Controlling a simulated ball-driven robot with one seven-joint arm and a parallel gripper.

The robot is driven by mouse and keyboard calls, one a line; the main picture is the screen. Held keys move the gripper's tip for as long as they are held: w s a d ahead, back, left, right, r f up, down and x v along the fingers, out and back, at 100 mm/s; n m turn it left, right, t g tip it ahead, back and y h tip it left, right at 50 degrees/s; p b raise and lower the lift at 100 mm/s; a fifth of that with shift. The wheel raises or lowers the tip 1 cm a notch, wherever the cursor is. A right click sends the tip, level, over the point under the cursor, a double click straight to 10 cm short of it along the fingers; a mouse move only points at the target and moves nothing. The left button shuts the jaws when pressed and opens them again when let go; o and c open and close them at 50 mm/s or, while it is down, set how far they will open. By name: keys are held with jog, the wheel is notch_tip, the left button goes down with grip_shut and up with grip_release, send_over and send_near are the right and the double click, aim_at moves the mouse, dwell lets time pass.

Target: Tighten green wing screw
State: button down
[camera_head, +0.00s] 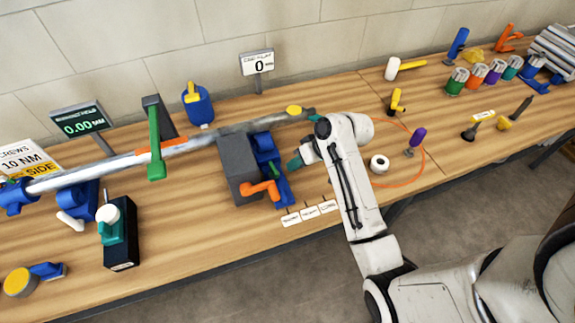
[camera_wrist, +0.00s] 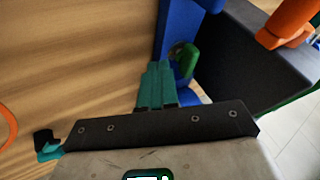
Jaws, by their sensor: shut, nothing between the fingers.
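The green wing screw (camera_wrist: 183,56) shows in the wrist view as a small dark green rounded piece against a blue bracket (camera_wrist: 180,22). In the head view the blue bracket (camera_head: 266,147) sits on the right side of a dark grey box, with a small bit of green near its middle. My gripper (camera_head: 293,164) is just right of the bracket in the head view. Its teal fingers (camera_wrist: 158,70) are together and empty in the wrist view. Their tips are close beside the screw, and I cannot tell whether they touch it.
The dark grey box (camera_head: 238,168) carries an orange handle (camera_head: 262,189) at its front. A long pipe (camera_head: 190,144) runs behind it. A white roll (camera_head: 379,164) and a purple-handled tool (camera_head: 416,140) stand to the right. Small labels (camera_head: 309,212) line the table's front edge.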

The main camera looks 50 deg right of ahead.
aim_at(274, 170)
jog(key=shift+w+a, duration=0.3)
jog(key=shift+a, duration=0.3)
jog(key=shift+w+a, duration=0.25)
jog(key=shift+a, duration=0.35)
jog(key=shift+r+p, duration=0.1)
jog(key=shift+p, duration=0.2)
jog(key=shift+w+a+r+p, duration=0.15)
jog(key=shift+a+p, duration=0.25)
jog(key=shift+p, duration=0.15)
jog(key=shift+a, duration=0.15)
jog(key=shift+w+a, duration=0.1)
jog(key=shift+w, duration=0.1)
